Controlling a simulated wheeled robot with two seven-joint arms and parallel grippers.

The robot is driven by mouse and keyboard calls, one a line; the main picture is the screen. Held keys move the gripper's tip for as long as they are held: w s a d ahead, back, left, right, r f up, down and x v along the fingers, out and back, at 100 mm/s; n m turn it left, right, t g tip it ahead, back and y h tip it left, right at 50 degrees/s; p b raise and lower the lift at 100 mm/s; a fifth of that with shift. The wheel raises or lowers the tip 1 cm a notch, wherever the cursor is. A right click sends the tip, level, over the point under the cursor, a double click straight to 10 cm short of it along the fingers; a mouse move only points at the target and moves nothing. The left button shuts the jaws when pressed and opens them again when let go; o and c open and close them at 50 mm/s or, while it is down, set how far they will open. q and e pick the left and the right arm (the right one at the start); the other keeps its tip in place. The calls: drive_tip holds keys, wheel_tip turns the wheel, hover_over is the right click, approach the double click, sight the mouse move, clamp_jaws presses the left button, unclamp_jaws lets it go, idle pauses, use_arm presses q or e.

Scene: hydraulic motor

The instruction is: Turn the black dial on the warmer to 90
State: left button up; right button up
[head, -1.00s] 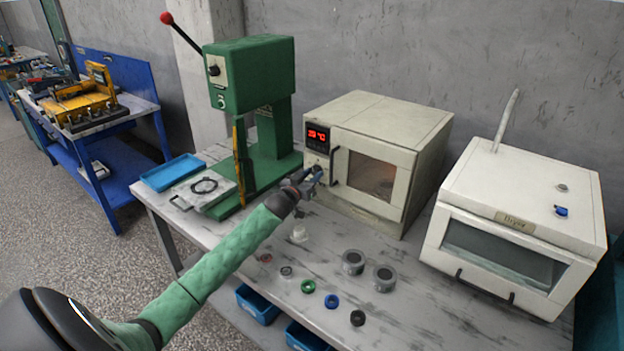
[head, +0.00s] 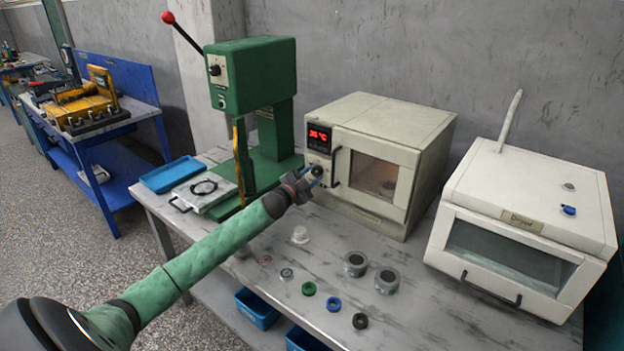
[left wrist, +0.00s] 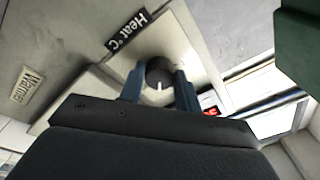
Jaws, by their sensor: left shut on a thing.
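The warmer (head: 385,125) is a cream box with a glass door, standing at the back of the bench. Its red display (head: 318,136) reads what looks like 35 °C, though the digits are small. The black dial (left wrist: 159,72) shows in the left wrist view with a white pointer mark, near a "Heat °C" label (left wrist: 127,32). My left gripper (left wrist: 159,80) is shut on the dial, one blue finger on each side of it. In the head view my left gripper (head: 316,174) is at the warmer's front panel and mostly hides the dial. My right gripper is not in view.
A green press (head: 252,75) stands left of the warmer. A white dryer (head: 525,220) stands to the right. Several small rings and parts, including a green ring (head: 309,288), lie on the bench in front. A blue tray (head: 172,174) lies at the left.

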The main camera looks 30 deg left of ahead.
use_arm(q)
drive_tip(key=m, duration=0.3)
drive_tip(key=shift+a+h, duration=0.1)
drive_tip(key=shift+h, duration=0.2)
drive_tip(key=m, duration=0.2)
drive_tip(key=shift+r+m+b, duration=0.1)
drive_tip(key=shift+m+b, duration=0.3)
drive_tip(key=shift+m, duration=0.4)
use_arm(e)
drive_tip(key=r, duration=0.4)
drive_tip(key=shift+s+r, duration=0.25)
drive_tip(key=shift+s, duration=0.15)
use_arm(q)
drive_tip(key=shift+m, duration=0.3)
drive_tip(key=o, duration=1)
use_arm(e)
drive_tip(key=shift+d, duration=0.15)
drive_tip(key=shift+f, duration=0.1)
